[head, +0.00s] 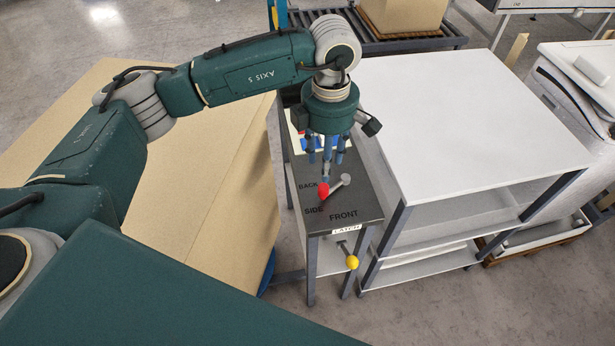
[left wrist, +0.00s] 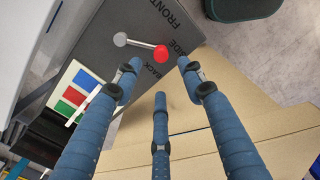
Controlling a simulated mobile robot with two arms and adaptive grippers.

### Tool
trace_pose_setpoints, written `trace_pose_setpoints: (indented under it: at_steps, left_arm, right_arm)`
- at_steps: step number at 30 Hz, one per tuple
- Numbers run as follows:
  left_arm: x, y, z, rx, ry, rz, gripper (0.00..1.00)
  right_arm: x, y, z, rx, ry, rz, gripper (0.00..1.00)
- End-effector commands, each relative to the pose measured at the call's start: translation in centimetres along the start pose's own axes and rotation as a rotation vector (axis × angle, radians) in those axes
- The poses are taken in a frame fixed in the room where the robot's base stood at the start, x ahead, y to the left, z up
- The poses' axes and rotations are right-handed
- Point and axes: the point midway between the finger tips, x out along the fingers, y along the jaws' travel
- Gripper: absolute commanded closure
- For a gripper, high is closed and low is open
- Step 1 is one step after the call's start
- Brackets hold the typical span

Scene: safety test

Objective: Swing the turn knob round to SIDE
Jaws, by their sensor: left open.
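The turn knob is a lever with a red ball (head: 323,190) at one end and a grey round end (head: 346,179) at the other, on a dark panel (head: 367,207) marked BACK, SIDE and FRONT. The red ball lies near the BACK and SIDE words. In the left wrist view the red ball (left wrist: 161,52) and grey end (left wrist: 120,39) show clearly. My left gripper (head: 326,165) points down over the panel, its blue fingers spread. In the left wrist view its fingers (left wrist: 160,75) are open, with nothing between them. My right gripper is not seen.
A yellow-ended lever (head: 352,262) sticks out below the LATCH label at the panel's front. A white-topped table (head: 475,115) stands close at the right. A tan board (head: 215,185) lies at the left. Red, green and blue patches (left wrist: 73,96) lie behind the knob.

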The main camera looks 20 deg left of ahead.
Motion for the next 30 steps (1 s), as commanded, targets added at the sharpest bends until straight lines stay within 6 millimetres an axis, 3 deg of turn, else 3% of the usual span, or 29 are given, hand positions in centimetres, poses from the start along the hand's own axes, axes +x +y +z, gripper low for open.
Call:
trace_pose_setpoints:
  at_steps: [8,18,30]
  left_arm:
    - [4.3,-0.2,-0.1,-0.001,0.005,-0.007,0.60]
    - [9.6,-0.1,-0.1,-0.003,0.002,-0.003,0.60]
    - [10.6,-0.1,-0.1,-0.002,0.001,-0.002,0.60]
  right_arm:
    - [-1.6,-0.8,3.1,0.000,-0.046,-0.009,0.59]
    - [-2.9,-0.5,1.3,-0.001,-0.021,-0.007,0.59]
    - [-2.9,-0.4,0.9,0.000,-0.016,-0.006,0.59]
